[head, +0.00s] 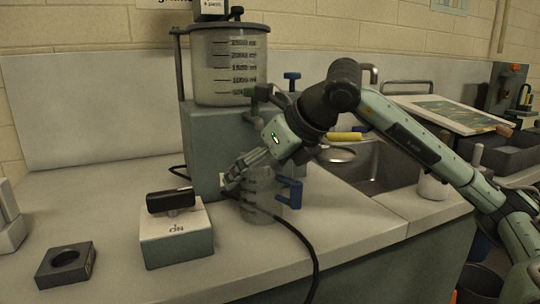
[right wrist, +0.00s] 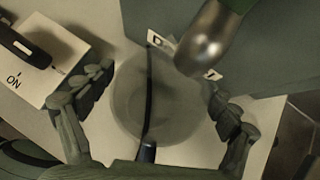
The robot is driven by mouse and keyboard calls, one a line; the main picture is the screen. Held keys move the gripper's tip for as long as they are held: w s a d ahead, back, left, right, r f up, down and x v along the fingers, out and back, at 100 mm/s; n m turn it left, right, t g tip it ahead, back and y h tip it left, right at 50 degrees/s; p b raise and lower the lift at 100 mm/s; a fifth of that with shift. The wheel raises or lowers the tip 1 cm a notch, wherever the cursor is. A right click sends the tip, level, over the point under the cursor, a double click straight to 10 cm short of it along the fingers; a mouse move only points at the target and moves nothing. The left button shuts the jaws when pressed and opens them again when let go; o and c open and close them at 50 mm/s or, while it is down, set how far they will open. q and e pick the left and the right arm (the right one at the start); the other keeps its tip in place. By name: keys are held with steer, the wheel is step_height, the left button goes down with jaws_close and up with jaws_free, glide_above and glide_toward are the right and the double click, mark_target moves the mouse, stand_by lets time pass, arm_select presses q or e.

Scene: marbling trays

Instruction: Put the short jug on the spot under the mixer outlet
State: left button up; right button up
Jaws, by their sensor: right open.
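A clear short jug (head: 262,207) with a blue handle (head: 291,190) stands on the bench in front of the mixer's grey-green base (head: 210,140). My right gripper (head: 240,178) is over the jug's top. In the right wrist view, my open right gripper (right wrist: 158,105) has one finger on each side of the jug (right wrist: 165,110); contact is not clear. The mixer outlet (right wrist: 205,45) is a rounded metal end at the jug's upper right. The spot under the outlet cannot be made out. My left gripper is not in view.
The mixer's clear tank (head: 228,65) sits on the base. A switch box (head: 178,245) with a black top piece stands left of the jug, and a dark holed block (head: 66,266) is farther left. A black cable (head: 310,240) crosses the bench. A sink (head: 365,165) lies right.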

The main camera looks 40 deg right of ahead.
steer(key=v, duration=1.2)
